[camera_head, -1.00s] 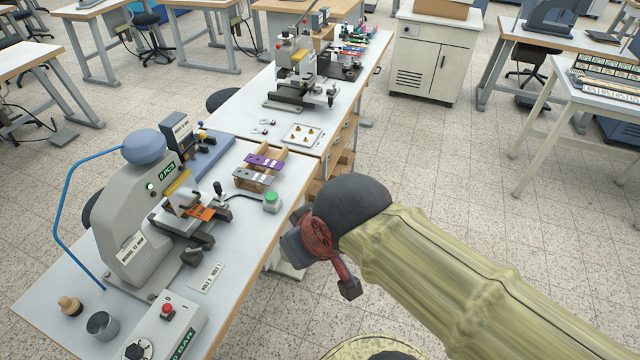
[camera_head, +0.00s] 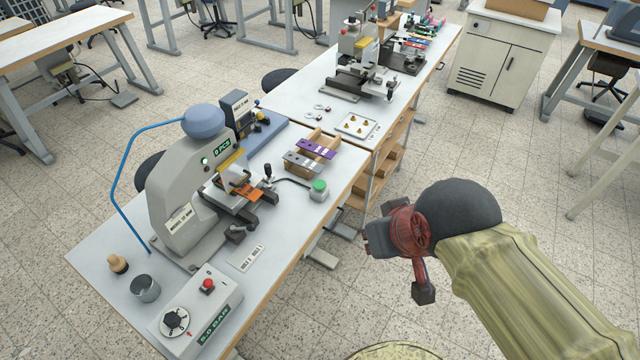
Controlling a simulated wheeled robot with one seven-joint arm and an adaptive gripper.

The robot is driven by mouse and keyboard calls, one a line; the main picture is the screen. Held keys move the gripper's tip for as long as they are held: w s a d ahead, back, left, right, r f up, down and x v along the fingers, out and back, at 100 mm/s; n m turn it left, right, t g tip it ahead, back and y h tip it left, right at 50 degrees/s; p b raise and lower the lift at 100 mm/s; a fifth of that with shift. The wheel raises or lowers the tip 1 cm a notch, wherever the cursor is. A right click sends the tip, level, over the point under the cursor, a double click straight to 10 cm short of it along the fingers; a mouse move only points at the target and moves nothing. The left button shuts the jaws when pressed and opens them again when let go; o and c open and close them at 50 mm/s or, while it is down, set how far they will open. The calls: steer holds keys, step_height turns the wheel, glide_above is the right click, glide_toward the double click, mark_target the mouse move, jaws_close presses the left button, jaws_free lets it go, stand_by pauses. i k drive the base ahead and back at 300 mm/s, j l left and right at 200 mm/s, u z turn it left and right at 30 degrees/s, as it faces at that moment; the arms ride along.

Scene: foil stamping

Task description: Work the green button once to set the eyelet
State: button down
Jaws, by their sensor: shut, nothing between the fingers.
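The green button (camera_head: 319,186) sits on a small light box near the right edge of the near table, with a cable running toward the press. The grey eyelet press (camera_head: 190,185) stands left of it, with a lit display on its head. An orange piece (camera_head: 246,191) lies at the press's working spot, partly covered by press parts. My gripper (camera_head: 424,292) is shut and empty. It hangs over the floor to the right of the table, apart from the button and nearer the camera.
A control box (camera_head: 203,300) with a red button and dial stands at the table's front, by a metal cup (camera_head: 145,288) and a wooden-handled tool (camera_head: 118,263). Purple and grey strips (camera_head: 310,152) lie on a wooden rack behind the button. Open floor lies right of the table.

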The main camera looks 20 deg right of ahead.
mark_target(319, 184)
steer(key=i+l+u, duration=0.1)
steer(key=u, duration=0.3)
steer(key=i+l+u, duration=0.1)
steer(key=l+u, duration=0.25)
